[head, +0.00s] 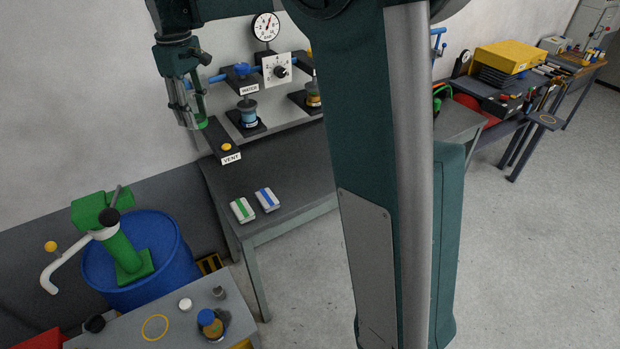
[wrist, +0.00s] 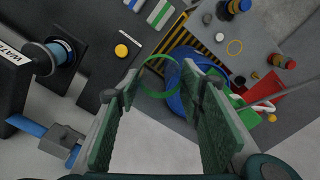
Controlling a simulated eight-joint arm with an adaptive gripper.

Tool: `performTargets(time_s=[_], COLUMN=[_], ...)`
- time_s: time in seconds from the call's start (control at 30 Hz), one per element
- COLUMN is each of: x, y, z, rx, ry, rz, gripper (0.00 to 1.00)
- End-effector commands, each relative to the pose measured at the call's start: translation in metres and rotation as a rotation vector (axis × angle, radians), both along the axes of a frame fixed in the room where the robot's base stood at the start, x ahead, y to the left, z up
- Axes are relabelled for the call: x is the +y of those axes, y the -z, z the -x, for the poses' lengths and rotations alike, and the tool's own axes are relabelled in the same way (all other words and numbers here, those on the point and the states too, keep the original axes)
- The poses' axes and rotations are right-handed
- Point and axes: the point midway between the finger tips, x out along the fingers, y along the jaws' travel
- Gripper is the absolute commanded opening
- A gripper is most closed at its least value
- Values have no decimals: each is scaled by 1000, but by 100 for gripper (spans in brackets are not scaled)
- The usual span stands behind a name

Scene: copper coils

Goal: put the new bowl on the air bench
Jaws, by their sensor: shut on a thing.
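My gripper (head: 189,105) is high at the upper left of the head view, in front of the wall panel. In the wrist view my gripper (wrist: 160,82) has its two padded fingers on either side of a see-through bowl with a green rim (wrist: 144,72), and is shut on it. Only a green edge of the bowl (head: 200,105) shows in the head view. A grey bench (head: 290,160) stands under the panel, carrying the WATER unit with its blue bowl (head: 248,112) and a yellow VENT button (head: 226,147). I cannot tell which bench is the air bench.
A blue drum (head: 165,262) with a green pump stands at left. A small table (head: 190,325) with a yellow ring mark and a blue-capped bottle (head: 211,325) is in front. Two striped packs (head: 242,210) lie on the bench. My arm hides the middle. Another bench (head: 547,118) is at right.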

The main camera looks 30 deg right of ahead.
Motion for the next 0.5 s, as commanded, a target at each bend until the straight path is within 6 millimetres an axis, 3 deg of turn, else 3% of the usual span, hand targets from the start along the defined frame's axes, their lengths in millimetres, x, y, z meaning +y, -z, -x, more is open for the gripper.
performTargets(time_s=[0.1, 0.5], x=[-36, -148], y=[-1, -1], z=[-3, -2], rx=[0, 0], ry=[60, 255], rz=[0, 0], gripper=[24, 24])
